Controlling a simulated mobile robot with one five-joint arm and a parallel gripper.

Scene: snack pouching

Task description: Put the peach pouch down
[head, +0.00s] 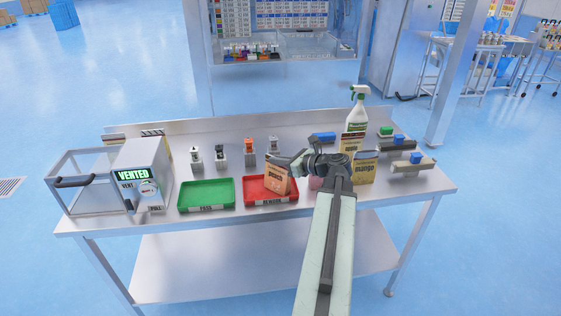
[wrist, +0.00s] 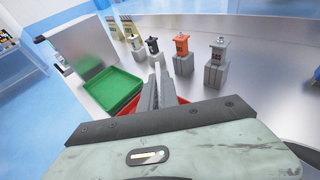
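The peach pouch (head: 277,179) is a small orange-brown packet, slightly tilted, at the fingers of my gripper (head: 275,160) in the head view. My gripper looks shut on its top edge. The pouch is over the right part of the red tray (head: 258,201); I cannot tell whether its bottom touches the tray. In the wrist view my gripper's fingers (wrist: 159,82) are close together and hide the pouch. Only edges of the red tray (wrist: 184,100) show there.
A green tray (head: 206,207) lies left of the red one. A machine reading VENTED (head: 146,172) stands further left. Several small stands, such as the orange-topped one (head: 249,147), line the back. A mango pouch (head: 365,170) and a spray bottle (head: 357,112) stand on the right.

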